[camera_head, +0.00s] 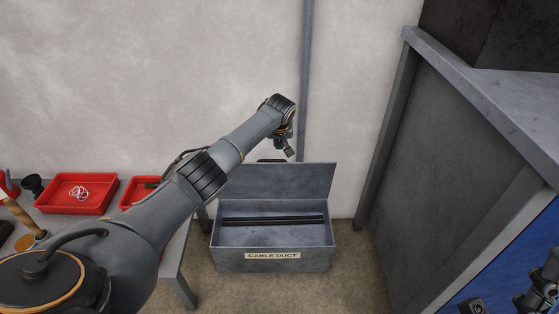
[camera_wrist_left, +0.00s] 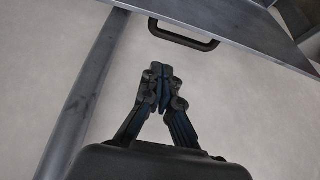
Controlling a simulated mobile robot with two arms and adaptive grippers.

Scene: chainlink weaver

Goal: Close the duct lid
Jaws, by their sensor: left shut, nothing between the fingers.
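The grey duct box (camera_head: 222,258), labelled "CABLE DUCT", stands on the floor by the wall. Its lid (camera_head: 295,181) is open and stands up at the back of the box. A dark handle (camera_head: 270,160) shows at the lid's top edge; it also shows in the left wrist view (camera_wrist_left: 184,37), on the lid (camera_wrist_left: 225,22). My left gripper (camera_head: 289,152) is shut and empty, above and near the lid's top edge. In the left wrist view the closed fingertips (camera_wrist_left: 161,72) are apart from the handle. Dark parts at the lower right may be my right gripper; its fingers are unclear.
Dark bars (camera_head: 272,221) lie inside the box. A table with red trays (camera_head: 55,207) stands at the left. A grey cabinet (camera_head: 440,150) stands at the right. A vertical pipe (camera_head: 306,60) runs down the wall behind the box.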

